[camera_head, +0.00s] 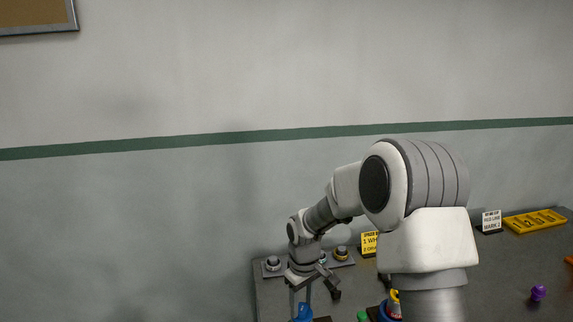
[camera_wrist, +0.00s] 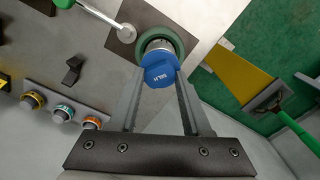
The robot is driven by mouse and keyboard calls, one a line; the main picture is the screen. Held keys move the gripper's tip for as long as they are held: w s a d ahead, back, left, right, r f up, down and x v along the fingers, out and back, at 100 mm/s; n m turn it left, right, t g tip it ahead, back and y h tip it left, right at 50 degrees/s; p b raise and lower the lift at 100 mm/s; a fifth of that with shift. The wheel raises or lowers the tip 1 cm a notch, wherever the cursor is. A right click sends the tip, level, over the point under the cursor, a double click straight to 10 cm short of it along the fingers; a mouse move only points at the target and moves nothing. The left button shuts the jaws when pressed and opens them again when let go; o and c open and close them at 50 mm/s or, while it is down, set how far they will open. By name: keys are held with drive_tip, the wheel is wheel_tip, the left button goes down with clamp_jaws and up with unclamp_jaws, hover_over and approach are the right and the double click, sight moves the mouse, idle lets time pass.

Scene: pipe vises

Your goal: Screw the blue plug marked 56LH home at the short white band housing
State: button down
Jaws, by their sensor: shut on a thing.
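The blue plug (camera_wrist: 159,72) sits between the fingertips of my gripper (camera_wrist: 160,82) in the wrist view. Its 56LH mark faces the camera upside down. The jaws are shut on it. A grey part shows just beyond the plug, inside a dark green ring (camera_wrist: 181,45); I cannot tell whether the plug touches the ring. In the head view the blue plug (camera_head: 304,312) shows at the bottom edge, below my gripper (camera_head: 306,298). A grey housing with a pale top (camera_head: 272,263) stands at the bench's back left; its band is too small to be sure of.
Housings with yellow (camera_wrist: 32,100), teal (camera_wrist: 63,113) and orange (camera_wrist: 91,122) bands stand on a grey plate in the wrist view. A green-handled tool with a metal disc (camera_wrist: 125,31) lies close to the plug. A purple plug (camera_head: 538,293) stands on the right of the bench.

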drive_tip(key=n+p, duration=0.1)
drive_tip(key=n, duration=0.4)
drive_tip(key=shift+r+n+p, duration=0.1)
drive_tip(key=shift+n+p, duration=0.2)
drive_tip(key=shift+p, duration=0.1)
drive_tip(key=n, duration=0.3)
drive_tip(key=shift+p, duration=0.4)
drive_tip(key=n+p, duration=0.2)
drive_tip(key=n, duration=0.1)
drive_tip(key=shift+n, duration=0.3)
drive_tip(key=n+p, duration=0.4)
drive_tip(key=n, duration=0.3)
drive_tip(key=n+p, duration=0.1)
drive_tip(key=n, duration=0.1)
drive_tip(key=shift+n, duration=0.4)
drive_tip(key=shift+f+n, duration=0.2)
drive_tip(key=shift+n, duration=0.3)
